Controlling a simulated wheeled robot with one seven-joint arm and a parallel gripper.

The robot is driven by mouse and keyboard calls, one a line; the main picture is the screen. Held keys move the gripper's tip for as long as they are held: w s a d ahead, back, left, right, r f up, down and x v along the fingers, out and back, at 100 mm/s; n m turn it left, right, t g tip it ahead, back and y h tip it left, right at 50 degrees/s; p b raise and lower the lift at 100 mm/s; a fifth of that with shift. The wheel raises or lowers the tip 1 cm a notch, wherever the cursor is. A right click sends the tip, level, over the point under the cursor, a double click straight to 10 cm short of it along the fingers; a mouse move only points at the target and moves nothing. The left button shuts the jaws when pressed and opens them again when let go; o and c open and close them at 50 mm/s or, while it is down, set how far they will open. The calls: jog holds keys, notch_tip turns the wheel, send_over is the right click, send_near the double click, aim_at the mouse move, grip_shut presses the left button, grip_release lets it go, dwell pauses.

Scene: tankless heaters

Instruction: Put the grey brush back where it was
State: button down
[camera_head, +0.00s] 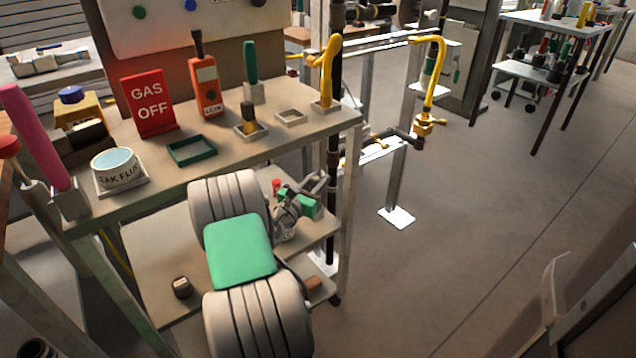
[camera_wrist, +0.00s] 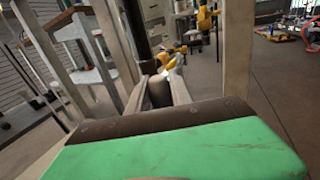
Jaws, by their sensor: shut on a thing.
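My gripper (camera_head: 312,188) is beside the shelf unit, below the level of its top shelf and behind my green arm link. In the wrist view my gripper (camera_wrist: 160,90) has its two pale fingers closed on a dark grey thing (camera_wrist: 159,93), which I take to be the grey brush. Most of it is hidden, and its bristles cannot be made out. On the top shelf (camera_head: 225,150), a small square holder (camera_head: 291,117) is empty. The holder to its left has a dark, yellow-banded brush (camera_head: 248,122) in it.
The top shelf also has a green-handled tool (camera_head: 251,65), an orange meter (camera_head: 204,85), a red GAS OFF sign (camera_head: 149,103), an empty green tray (camera_head: 192,150) and a flux tub (camera_head: 115,165). The floor to the right is open.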

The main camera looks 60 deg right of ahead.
jog(key=shift+f, duration=0.2)
jog(key=c, duration=1.2)
grip_release()
jog(key=shift+o, duration=0.2)
jog(key=shift+r, duration=0.1)
